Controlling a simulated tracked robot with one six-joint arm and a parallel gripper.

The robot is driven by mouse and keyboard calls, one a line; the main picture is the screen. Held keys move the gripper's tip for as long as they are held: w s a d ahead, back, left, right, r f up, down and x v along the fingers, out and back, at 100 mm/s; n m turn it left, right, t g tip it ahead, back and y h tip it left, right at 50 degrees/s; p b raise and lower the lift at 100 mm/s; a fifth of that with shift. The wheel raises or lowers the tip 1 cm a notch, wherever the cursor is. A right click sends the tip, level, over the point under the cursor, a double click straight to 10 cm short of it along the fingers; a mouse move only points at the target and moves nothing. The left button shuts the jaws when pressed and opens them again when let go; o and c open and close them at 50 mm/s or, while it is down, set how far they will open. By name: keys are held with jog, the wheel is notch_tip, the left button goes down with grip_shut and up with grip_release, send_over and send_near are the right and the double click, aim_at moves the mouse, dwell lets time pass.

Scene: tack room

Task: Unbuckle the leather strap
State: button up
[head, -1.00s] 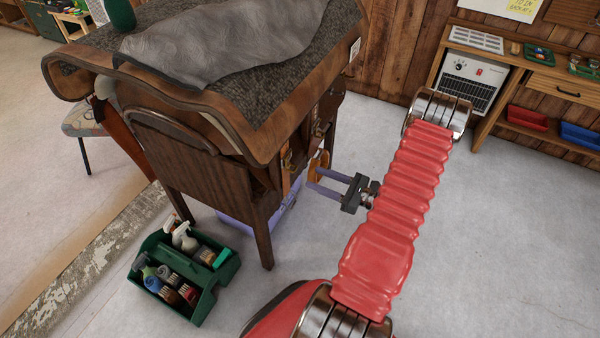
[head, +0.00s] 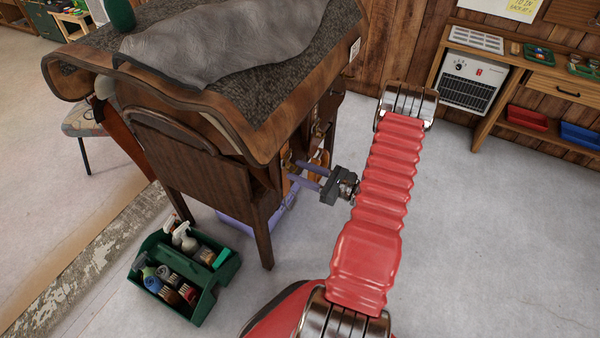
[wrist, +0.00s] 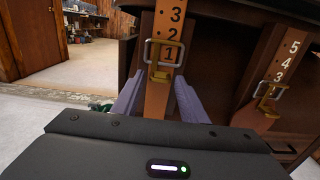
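In the wrist view, a tan leather strap (wrist: 169,20) printed with 3, 2 and 1 hangs straight ahead. A metal buckle (wrist: 162,53) with a squarish frame sits across it by the 1, and the strap runs on below. A second numbered strap (wrist: 290,50) with its own buckle (wrist: 268,90) hangs to the right. My gripper (wrist: 159,78) is open, its two purple fingers apart, with the first strap showing between them just below its buckle. I cannot tell whether the fingers touch it. In the head view my gripper (head: 298,172) is beside the saddle stand, its tips partly lost against the straps.
The dark wooden stand (head: 185,160) carries a saddle-like load with a grey cover (head: 215,45). A green tote (head: 205,300) of bottles and brushes stands on the floor at lower left. A purple box (head: 235,222) is under the stand. The floor at right is clear.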

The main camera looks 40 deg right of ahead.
jog(key=c, duration=0.7)
jog(key=shift+a, duration=0.3)
jog(key=shift+c, duration=0.9)
jog(key=shift+s+d, duration=0.1)
jog(key=shift+d, duration=0.15)
jog(key=shift+r, duration=0.15)
notch_tip(320, 180, up, 8)
jog(key=s+g+h, duration=0.1)
jog(key=g+h, duration=0.4)
jog(key=g, duration=0.9)
jog(key=shift+s+d, duration=0.35)
jog(key=shift+r, duration=0.15)
